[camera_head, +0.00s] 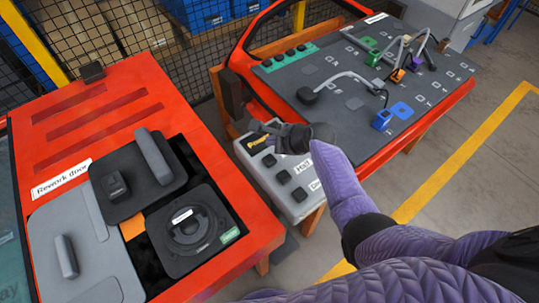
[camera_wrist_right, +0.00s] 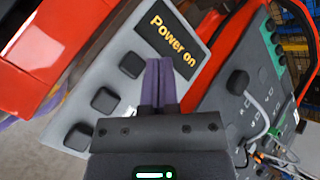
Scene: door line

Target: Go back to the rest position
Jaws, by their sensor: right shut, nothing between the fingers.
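My right gripper (camera_head: 258,132) is shut and empty, above the top end of the grey button box (camera_head: 297,208) between the two red doors. In the wrist view its purple fingers (camera_wrist_right: 158,80) are together, in front of the button box (camera_wrist_right: 88,82) and beside its lit yellow "Power on" sign (camera_wrist_right: 172,38). Several black buttons show on the box. In the head view the gripper hides part of the box's upper end. I cannot tell how far the fingertips are from the box. My left gripper is not in view.
The left red door (camera_head: 105,95) lies with grey panels and a round black speaker (camera_head: 187,229) in its opening. The right red door carries a dark board (camera_head: 345,95) with cables, connectors and a blue block (camera_head: 382,120). Open floor (camera_head: 470,190) lies at the right.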

